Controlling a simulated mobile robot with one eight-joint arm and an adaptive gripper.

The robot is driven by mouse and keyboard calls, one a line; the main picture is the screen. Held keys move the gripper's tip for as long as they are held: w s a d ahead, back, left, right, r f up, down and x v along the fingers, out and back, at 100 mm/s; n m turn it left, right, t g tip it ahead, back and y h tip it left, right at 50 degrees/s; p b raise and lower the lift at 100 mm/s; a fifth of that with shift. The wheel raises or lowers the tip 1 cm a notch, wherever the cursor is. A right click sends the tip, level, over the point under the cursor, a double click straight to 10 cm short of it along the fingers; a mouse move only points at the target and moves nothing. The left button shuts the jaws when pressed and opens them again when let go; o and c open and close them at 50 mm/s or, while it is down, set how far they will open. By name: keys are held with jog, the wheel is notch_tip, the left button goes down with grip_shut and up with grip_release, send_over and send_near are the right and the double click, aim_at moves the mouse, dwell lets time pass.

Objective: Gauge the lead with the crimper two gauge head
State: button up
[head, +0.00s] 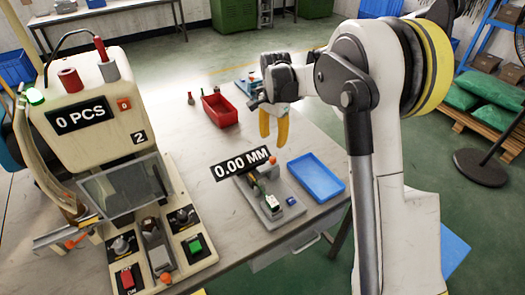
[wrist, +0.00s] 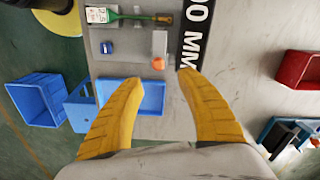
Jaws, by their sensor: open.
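The crimper (head: 95,112) stands at the left in the head view, with a "0 PCS" sign and a "2" plate. The gauge head (head: 265,215) is a grey plate beside it, with a "0.00 MM" sign (head: 243,164). In the wrist view its plate (wrist: 125,63) carries an orange knob (wrist: 158,64), a blue part and a green strip, perhaps a lead (wrist: 140,16), running from a white label to a brownish end. My gripper (head: 273,138) hangs above the table behind the gauge. Its yellow fingers (wrist: 160,80) are spread and empty.
A blue tray (head: 330,188) lies right of the gauge near the table edge. A red bin (head: 219,110) and a blue-grey device (head: 247,82) stand farther back. Bare table (head: 190,140) lies between crimper and red bin. A blue crate (wrist: 38,100) shows at left in the wrist view.

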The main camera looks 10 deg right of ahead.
aim_at(273, 158)
jog(key=f+b, duration=0.2)
jog(key=f, duration=0.3)
jog(key=f+b, duration=0.1)
jog(key=f, duration=0.4)
jog(key=shift+s+d+f+b, duration=0.1)
jog(key=shift+s+f+b, duration=0.1)
jog(key=shift+b, duration=0.15)
grip_shut()
